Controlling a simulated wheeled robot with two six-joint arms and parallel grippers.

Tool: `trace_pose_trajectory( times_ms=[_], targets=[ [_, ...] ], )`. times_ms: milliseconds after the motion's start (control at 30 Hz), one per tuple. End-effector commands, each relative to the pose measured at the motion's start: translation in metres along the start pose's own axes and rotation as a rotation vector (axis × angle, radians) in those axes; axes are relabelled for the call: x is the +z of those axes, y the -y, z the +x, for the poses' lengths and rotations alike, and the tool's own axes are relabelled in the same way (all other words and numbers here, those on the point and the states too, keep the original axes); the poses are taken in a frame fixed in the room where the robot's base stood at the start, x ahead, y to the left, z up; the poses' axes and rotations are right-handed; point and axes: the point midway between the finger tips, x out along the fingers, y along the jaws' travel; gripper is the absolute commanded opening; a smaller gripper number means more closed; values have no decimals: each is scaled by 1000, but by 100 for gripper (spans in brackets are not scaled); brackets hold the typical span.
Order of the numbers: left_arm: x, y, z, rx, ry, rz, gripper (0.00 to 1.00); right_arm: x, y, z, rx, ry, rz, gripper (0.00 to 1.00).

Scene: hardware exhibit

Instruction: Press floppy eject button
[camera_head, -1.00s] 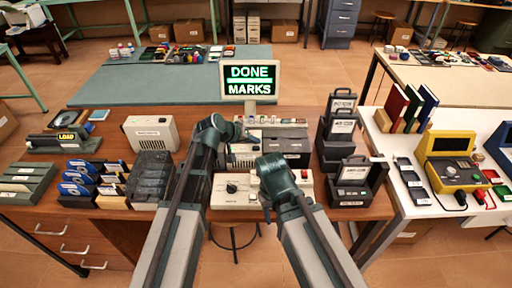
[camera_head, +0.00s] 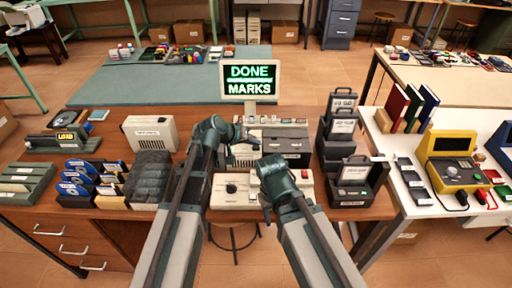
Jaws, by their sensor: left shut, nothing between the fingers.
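A grey floppy drive unit (camera_head: 285,143) stands on the brown desk, below a beige monitor (camera_head: 249,82) that reads DONE MARKS in green. The eject button cannot be made out; my left arm covers part of the unit's left side. My left gripper (camera_head: 250,138) is shut and empty, low in front of the unit's upper left part. I cannot tell whether it touches. My right arm ends over a beige control box (camera_head: 234,190) with a black knob, nearer the front edge; its gripper fingers are hidden behind the arm.
Stacked black cases (camera_head: 338,115) and an open black case (camera_head: 355,182) stand close on the right. A beige box (camera_head: 151,133) and racks of blue floppies (camera_head: 78,184) are on the left. A yellow device (camera_head: 452,160) sits on the white table at right.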

Motion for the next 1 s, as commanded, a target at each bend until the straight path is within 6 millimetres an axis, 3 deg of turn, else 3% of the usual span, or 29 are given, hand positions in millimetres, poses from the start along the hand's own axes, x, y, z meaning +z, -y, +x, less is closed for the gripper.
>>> trace_pose_trajectory(
  times_ms=[1000],
  targets=[
    [4, 3, 4, 0, 1, 0, 0, 0, 1, 6, 0, 0, 0, 50]
  ],
)
